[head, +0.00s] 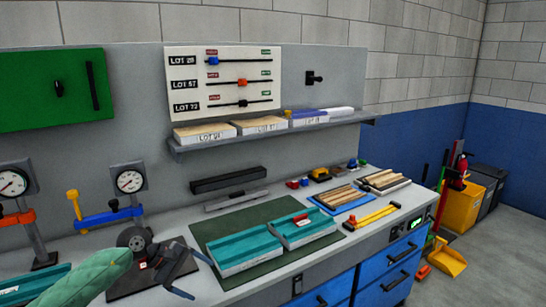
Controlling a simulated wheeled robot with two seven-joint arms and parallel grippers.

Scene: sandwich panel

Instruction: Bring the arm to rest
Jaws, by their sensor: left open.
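My left arm, in a pale green sleeve, comes in from the lower left of the head view. My left gripper (194,275) is open and empty, its dark fingers spread over the workbench. It is just left of the left teal block (245,247), which lies on the dark green mat (215,232). No contact with the block can be made out. My right gripper is not in view.
A second teal block (303,228) with a red piece lies right of the first. Wooden strips (342,194) and yellow-handled tools (371,216) lie further right. Dial gauges (130,181) stand at the left. A shelf (270,131) hangs above, under a slider board (222,84).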

